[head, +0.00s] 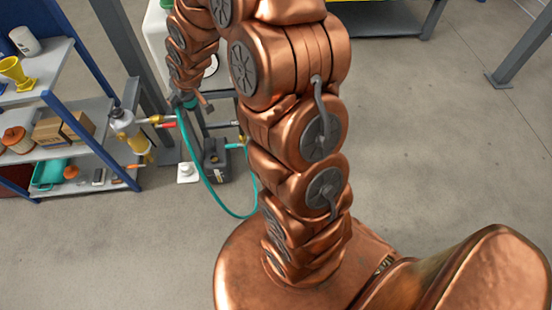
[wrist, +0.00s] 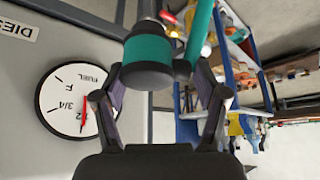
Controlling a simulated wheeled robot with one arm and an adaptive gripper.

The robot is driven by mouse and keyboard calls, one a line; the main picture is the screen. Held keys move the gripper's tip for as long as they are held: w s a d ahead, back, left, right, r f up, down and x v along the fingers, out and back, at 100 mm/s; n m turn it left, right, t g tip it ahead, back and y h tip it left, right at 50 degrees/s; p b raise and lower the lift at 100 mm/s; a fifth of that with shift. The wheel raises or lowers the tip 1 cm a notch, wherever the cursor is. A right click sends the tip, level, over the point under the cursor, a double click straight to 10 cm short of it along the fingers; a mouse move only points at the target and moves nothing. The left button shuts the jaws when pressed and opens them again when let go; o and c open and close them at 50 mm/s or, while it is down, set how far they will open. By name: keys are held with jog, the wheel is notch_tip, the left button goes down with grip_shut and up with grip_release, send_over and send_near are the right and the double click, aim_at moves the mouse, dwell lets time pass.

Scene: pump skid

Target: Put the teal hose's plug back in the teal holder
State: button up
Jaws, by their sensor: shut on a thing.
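My gripper (wrist: 160,85) is shut on the teal hose's plug (wrist: 148,50), a dark cylinder with a teal band, which shows between the fingers in the wrist view. The teal hose (wrist: 200,32) runs beside it at the right finger. In the head view my gripper is at the upper left, small and partly hidden by my arm. From there the teal hose (head: 205,185) hangs in a loop almost to the floor and rises towards a small teal part (head: 235,146) on the dark unit. I cannot tell whether that part is the teal holder.
A fuel gauge (wrist: 77,103) on a grey panel is close on the left in the wrist view. A blue-framed shelf (head: 62,105) with several items stands left in the head view. The dark unit (head: 216,160) stands on the floor. Open floor (head: 430,130) lies right.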

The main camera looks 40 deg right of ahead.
jog(key=shift+m+h, duration=0.4)
jog(key=shift+m, duration=0.2)
jog(key=shift+s+d+f+b, duration=1.5)
jog(key=shift+d+f+b, duration=4.2)
jog(key=shift+f, duration=3.45)
jog(key=shift+s+d+f+b, duration=1.55)
jog(key=shift+d+f+b, duration=2.45)
jog(key=shift+f+b, duration=4.3)
jog(key=shift+s+d+f+b, duration=1.5)
jog(key=shift+d+f+b, duration=3.8)
jog(key=shift+f, duration=4.7)
jog(key=shift+a+f+b, duration=0.25)
jog(key=shift+f+b, duration=0.15)
jog(key=shift+f, duration=0.5)
jog(key=shift+a+f+b, duration=0.2)
jog(key=shift+f+b, duration=0.15)
jog(key=shift+f, duration=0.5)
jog(key=o, duration=1.5)
jog(key=shift+c, duration=0.2)
